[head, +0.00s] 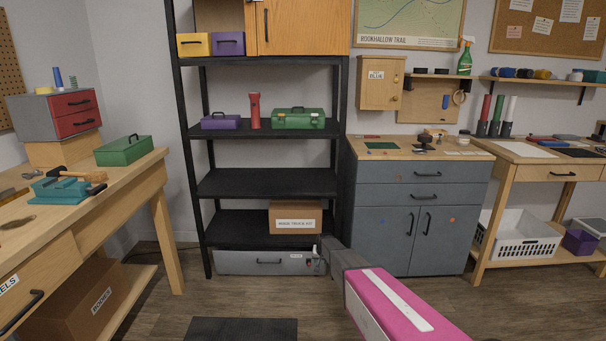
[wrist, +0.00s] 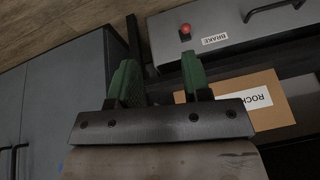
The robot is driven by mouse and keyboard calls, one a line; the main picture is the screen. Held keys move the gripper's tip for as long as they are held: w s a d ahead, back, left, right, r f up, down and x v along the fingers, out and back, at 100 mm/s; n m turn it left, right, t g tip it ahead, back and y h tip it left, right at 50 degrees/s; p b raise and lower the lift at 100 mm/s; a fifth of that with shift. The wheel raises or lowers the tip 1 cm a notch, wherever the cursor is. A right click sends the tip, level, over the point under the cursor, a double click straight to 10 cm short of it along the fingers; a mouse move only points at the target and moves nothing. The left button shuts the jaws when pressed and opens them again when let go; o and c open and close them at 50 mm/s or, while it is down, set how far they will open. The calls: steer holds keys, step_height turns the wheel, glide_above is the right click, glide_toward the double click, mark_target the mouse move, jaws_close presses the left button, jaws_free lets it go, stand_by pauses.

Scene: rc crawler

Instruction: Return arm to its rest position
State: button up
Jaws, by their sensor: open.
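My gripper (wrist: 158,76) shows in the wrist view with its two green fingers apart and nothing between them. In the head view my arm, with a pink cover, reaches in from the lower right. Its gripper end (head: 327,246) is low in front of the right side of the black shelf rack (head: 266,188). It is close to the grey drawer labelled BRAKE (head: 262,262), which is partly hidden behind it. The wrist view shows this drawer (wrist: 234,30) with a red knob (wrist: 185,32) beyond the fingers. I cannot tell whether the gripper touches anything.
A cardboard box (head: 295,217) sits on the low shelf just above the drawer. A grey cabinet (head: 415,225) stands close to the right of the rack. Workbenches stand at left (head: 150,172) and right (head: 485,200). A dark mat (head: 240,329) lies on the otherwise open floor.

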steer(key=s+d+r+g, duration=0.1)
steer(key=s+d+r, duration=0.2)
steer(key=s+r, duration=0.4)
steer(key=s+d+r+g, duration=0.2)
steer(key=s+r, duration=0.5)
steer(key=s, duration=1.3)
steer(key=s+d+r+n+g, duration=0.1)
steer(key=s+d+r, duration=0.3)
steer(key=s, duration=1)
step_height(320, 180, up, 3)
steer(key=shift+s+d+r+g+h, duration=0.1)
steer(key=shift+s+d+g+h, duration=0.2)
steer(key=shift+d+h, duration=0.1)
